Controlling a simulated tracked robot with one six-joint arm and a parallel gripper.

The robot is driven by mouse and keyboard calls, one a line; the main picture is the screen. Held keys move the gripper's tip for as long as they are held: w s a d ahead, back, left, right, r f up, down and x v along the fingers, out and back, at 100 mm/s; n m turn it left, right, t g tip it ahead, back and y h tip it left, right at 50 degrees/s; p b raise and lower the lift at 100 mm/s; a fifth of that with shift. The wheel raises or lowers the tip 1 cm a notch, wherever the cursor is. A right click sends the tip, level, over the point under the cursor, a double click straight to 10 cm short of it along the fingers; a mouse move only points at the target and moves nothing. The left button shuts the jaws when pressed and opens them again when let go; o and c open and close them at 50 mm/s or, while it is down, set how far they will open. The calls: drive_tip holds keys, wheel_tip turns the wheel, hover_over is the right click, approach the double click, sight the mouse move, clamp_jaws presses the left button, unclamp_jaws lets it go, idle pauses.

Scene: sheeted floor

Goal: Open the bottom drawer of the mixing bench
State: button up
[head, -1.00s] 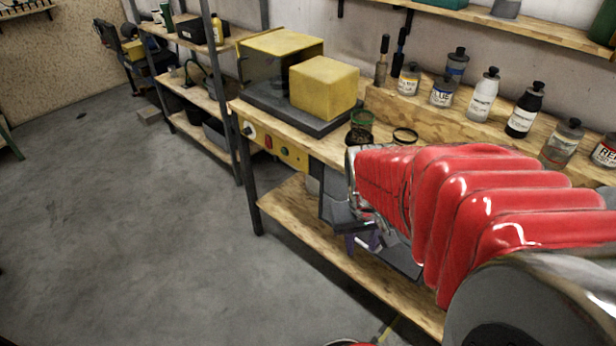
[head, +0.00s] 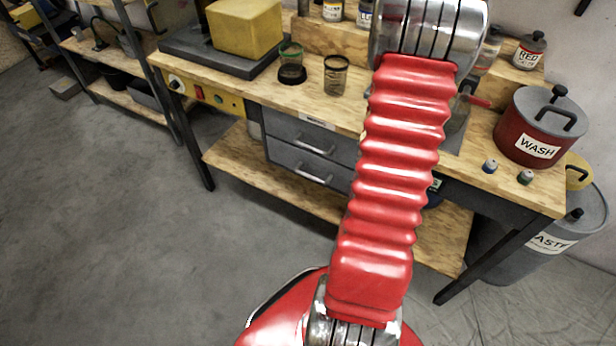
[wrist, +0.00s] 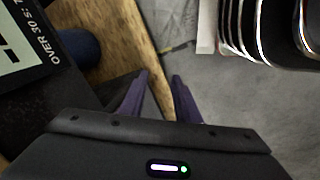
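The mixing bench (head: 185,64) has two stacked grey drawers under its wooden top. The bottom drawer (head: 290,163) looks shut, with a bar handle (head: 314,179) across its front. The top drawer (head: 283,133) above it also looks shut. My red arm covers the right side of the drawers in the head view. My gripper is hidden in the head view. In the wrist view its purple fingers (wrist: 160,76) are apart with nothing between them. They point past a wooden edge (wrist: 150,40) toward the floor. Neither drawer can be made out in the wrist view.
A wooden lower shelf (head: 235,158) runs beneath the drawers. On the bench top stand jars (head: 335,76), a red WASH pot (head: 541,122) and small vials. A grey waste bin (head: 560,232) stands at the right.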

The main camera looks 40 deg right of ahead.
wheel_tip(320, 180, down, 11)
drive_tip(key=s+d+n+t, duration=0.2)
drive_tip(key=n, duration=0.1)
drive_tip(key=n+t+y, duration=0.2)
drive_tip(key=n+t, duration=0.9)
drive_tip(key=t, duration=0.3)
approach(314, 180)
drive_tip(key=s, duration=0.2)
drive_tip(key=shift+w+r, duration=0.15)
drive_tip(key=shift+r, duration=0.25)
drive_tip(key=shift+w, duration=0.15)
drive_tip(key=shift+w+f, duration=0.5)
drive_tip(key=shift+w, duration=1.7)
drive_tip(key=shift+w+f, duration=0.5)
drive_tip(key=shift+w, duration=1.75)
drive_tip(key=shift+w+f, duration=0.5)
drive_tip(key=shift+w, duration=1.7)
drive_tip(key=shift+c, duration=0.2)
